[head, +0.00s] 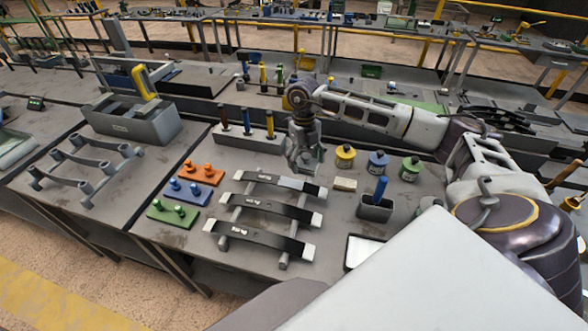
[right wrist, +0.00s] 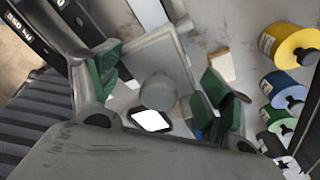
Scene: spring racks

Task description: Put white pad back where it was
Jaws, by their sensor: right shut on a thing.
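My right gripper (head: 304,166) hangs over the table behind the black bars, fingers downward. In the right wrist view its green-lined fingers (right wrist: 160,92) are shut on a pale, flat square pad (right wrist: 165,60) with a round knob, which looks like the white pad. The pad is barely visible in the head view. A gap between the pad and the table cannot be judged. A small cream block (head: 345,184) lies to the right of the gripper; it also shows in the right wrist view (right wrist: 221,65). My left gripper is out of view.
Several black bars (head: 264,210) with white ends lie on a rack. Orange (head: 200,173), blue (head: 188,191) and green (head: 172,211) pegged pads are at left. Yellow (head: 345,157), blue (head: 378,163) and green (head: 411,169) bottles, a dark cup (head: 375,208) and a white tray (head: 361,250) are at right.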

